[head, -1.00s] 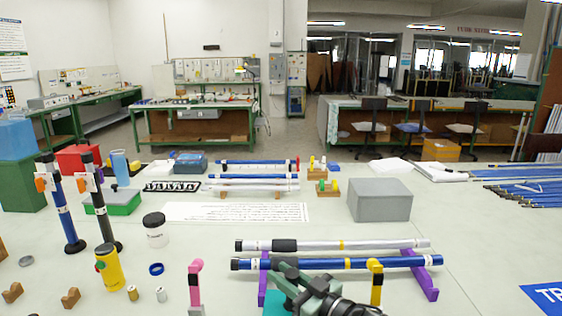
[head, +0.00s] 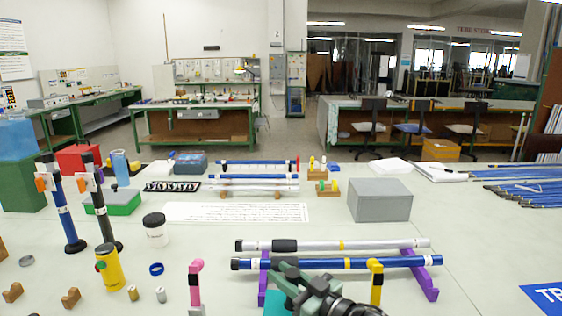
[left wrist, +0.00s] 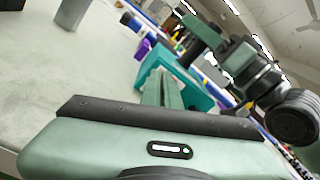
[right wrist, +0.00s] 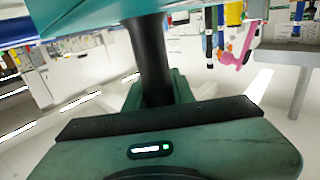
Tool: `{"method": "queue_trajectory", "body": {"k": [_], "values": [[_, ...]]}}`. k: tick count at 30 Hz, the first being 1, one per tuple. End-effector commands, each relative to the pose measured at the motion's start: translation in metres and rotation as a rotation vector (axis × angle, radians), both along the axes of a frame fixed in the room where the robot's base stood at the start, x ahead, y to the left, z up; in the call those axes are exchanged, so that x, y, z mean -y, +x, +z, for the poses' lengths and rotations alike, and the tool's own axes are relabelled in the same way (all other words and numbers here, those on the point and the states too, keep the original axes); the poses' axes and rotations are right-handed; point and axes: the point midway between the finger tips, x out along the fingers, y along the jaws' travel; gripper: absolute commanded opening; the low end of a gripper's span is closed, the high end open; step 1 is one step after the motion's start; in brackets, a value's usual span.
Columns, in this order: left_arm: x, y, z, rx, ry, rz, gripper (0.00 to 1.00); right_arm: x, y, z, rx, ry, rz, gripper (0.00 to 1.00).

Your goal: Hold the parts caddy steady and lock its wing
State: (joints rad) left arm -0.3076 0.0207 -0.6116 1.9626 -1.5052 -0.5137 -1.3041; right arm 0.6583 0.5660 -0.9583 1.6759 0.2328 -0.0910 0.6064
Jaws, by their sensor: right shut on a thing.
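The teal parts caddy (head: 273,304) shows only in part at the bottom of the head view. It also shows in the left wrist view (left wrist: 197,88) and along the top of the right wrist view (right wrist: 80,14). My right gripper (head: 287,268) is at the caddy, shut on a dark upright post (right wrist: 151,50) that meets the teal body. My left gripper (left wrist: 163,88) points at the caddy in its own wrist view. Its fingers look close together, but whether they touch or hold anything is unclear. The wing and its lock cannot be made out.
A blue rod (head: 330,264) and a white rod (head: 380,244) lie on purple supports (head: 426,275) just beyond my right gripper. Pink (head: 195,285) and yellow (head: 376,283) posts stand on either side. A grey box (head: 380,201) sits farther back. Small parts and a yellow cylinder (head: 109,268) are at left.

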Motion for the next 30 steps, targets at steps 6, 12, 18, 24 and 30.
{"method": "queue_trajectory", "body": {"k": [6,12,18,24,30], "values": [[0.008,-0.002,0.000,-0.008,-0.002,-0.009,0.00,-0.002,-0.002,0.000,-0.003,0.006,0.005,0.00],[0.013,-0.002,0.004,-0.004,-0.003,-0.007,0.00,-0.003,-0.002,0.000,-0.004,0.006,0.007,0.00],[0.017,-0.001,0.006,-0.003,-0.002,-0.004,0.00,-0.002,-0.002,0.000,-0.004,0.005,0.005,0.00],[0.017,-0.001,0.007,0.000,-0.001,-0.001,0.00,-0.001,-0.001,0.000,-0.002,0.004,0.003,0.00],[0.017,-0.001,0.008,0.000,0.000,-0.001,0.00,-0.001,-0.001,0.000,-0.001,0.003,0.003,0.00]]}}
